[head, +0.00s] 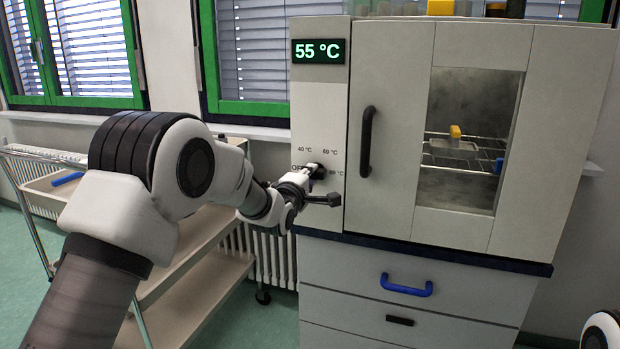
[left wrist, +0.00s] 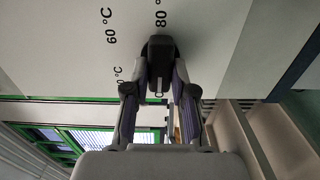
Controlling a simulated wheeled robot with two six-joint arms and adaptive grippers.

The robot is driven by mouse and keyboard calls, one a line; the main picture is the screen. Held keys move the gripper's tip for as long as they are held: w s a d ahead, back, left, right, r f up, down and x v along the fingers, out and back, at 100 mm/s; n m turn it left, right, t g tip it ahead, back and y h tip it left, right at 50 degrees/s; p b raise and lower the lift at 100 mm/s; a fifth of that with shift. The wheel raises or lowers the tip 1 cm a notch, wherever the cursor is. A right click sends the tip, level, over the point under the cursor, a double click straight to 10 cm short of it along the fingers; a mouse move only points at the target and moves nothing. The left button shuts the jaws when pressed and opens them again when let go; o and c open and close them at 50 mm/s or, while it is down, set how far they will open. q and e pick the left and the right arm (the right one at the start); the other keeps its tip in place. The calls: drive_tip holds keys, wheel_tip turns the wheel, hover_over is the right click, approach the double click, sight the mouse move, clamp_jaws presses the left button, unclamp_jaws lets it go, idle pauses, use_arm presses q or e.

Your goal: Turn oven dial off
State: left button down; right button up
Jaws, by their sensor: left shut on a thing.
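The oven (head: 392,120) is a light grey cabinet with a green display (head: 318,51) reading 55 °C. Its black dial (head: 316,170) is on the left panel, with OFF and 40, 60 and 80 °C marks around it. My left gripper (head: 311,174) reaches the panel from the left and is shut on the dial. In the left wrist view the dial (left wrist: 159,48) sits between the two fingers of the gripper (left wrist: 161,78). The fingers partly cover the dial and some marks, so its exact setting is unclear. My right gripper is not in view.
The oven's door has a black vertical handle (head: 366,142) just right of the dial. Through its window a rack (head: 470,163) holds a small tray and a yellow-topped item. Below are drawers with a blue handle (head: 406,286). A trolley (head: 190,265) stands left, behind my arm.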

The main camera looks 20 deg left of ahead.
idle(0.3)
use_arm(q)
drive_tip(key=c, duration=1)
unclamp_jaws()
drive_tip(key=shift+a, duration=0.1)
drive_tip(key=shift+o, duration=0.2)
drive_tip(key=s, duration=1.2)
drive_tip(key=shift+a, duration=0.2)
